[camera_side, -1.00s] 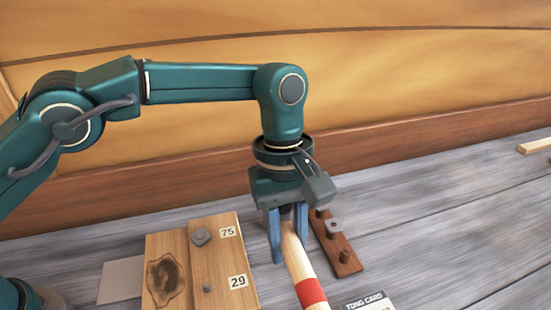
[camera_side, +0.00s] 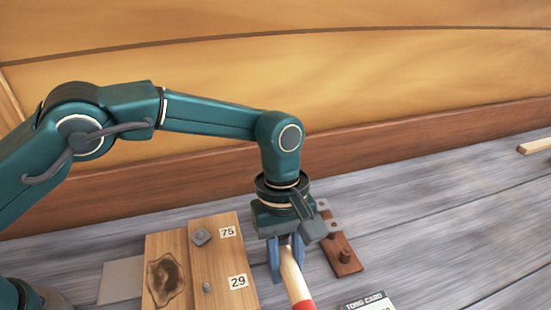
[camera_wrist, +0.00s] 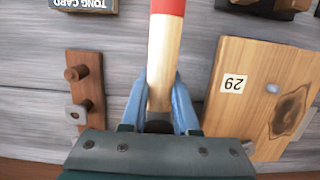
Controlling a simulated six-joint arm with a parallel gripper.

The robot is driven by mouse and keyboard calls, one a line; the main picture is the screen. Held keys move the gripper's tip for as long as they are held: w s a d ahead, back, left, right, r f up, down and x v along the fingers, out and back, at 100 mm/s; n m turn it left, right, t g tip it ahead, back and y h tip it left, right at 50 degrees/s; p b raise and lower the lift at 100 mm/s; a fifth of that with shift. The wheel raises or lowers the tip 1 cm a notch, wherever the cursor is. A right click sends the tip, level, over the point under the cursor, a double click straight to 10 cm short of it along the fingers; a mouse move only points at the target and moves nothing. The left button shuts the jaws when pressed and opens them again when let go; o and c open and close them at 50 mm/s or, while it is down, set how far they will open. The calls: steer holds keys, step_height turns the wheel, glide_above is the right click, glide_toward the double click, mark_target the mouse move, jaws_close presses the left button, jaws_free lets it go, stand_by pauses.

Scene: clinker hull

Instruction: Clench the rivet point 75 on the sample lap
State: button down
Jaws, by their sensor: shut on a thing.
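The sample lap (camera_side: 165,245) is a pale wooden block at the lower left of the side view. A grey square piece (camera_side: 201,236) sits beside its label 75 (camera_side: 227,232). A small grey rivet point (camera_side: 207,287) stands beside label 29 (camera_side: 238,281); that label shows upside down in the wrist view (camera_wrist: 233,83). My gripper (camera_side: 283,270) is right of the lap, shut on a pale wooden handle (camera_side: 290,272) with a red band (camera_wrist: 167,7). The handle's far end is out of frame.
A dark wooden strip (camera_side: 343,258) with pegs and square grey pieces lies right of my gripper, also in the wrist view (camera_wrist: 88,85). A tong card (camera_side: 368,301) lies at the bottom. The planked wall rises behind. Grey boards at right are mostly clear.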

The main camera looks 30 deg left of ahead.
steer(key=shift+f, duration=0.45)
steer(key=c, duration=0.6)
jaws_free()
steer(key=shift+f, duration=0.1)
steer(key=shift+r, duration=4.05)
